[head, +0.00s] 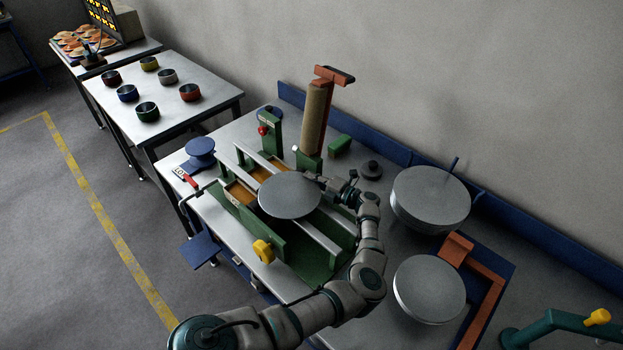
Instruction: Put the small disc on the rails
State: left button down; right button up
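A thin grey round disc (289,196), the smallest of the discs in view, lies flat over the pale rails (318,234) of the green fixture. I cannot tell whether it touches the rails or is held just above them. My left gripper (322,184) is at the disc's right edge and looks shut on its rim; the fingertips are small and partly hidden. My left arm reaches in from the bottom and bends round to the right of the fixture. My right gripper is not in view.
Two larger grey discs stand to the right, one at the back (430,197) and one in front (429,289) by an orange bracket (480,268). A tall tan column (314,118) rises behind the fixture. A teal arm with a yellow knob (597,317) is at lower right.

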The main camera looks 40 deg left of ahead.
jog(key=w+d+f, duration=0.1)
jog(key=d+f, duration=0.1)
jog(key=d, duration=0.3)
pick_arm(q)
jog(key=d+f, duration=0.1)
jog(key=d+b, duration=0.1)
jog(key=shift+w+d+f, duration=0.15)
jog(key=shift+d+f, duration=0.15)
jog(key=shift+f, duration=0.05)
jog(key=c, duration=1.4)
grip_release()
jog(key=shift+a+f, duration=0.2)
jog(key=shift+a, duration=0.3)
jog(key=shift+o, duration=0.4)
jog(key=shift+d, duration=0.1)
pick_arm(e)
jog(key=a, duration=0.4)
pick_arm(q)
jog(key=shift+d, duration=0.15)
jog(key=d+r+p, duration=0.1)
jog(key=d+p, duration=0.3)
jog(key=d, duration=0.8)
jog(key=shift+w+d+r, duration=0.3)
jog(key=shift+w, duration=0.1)
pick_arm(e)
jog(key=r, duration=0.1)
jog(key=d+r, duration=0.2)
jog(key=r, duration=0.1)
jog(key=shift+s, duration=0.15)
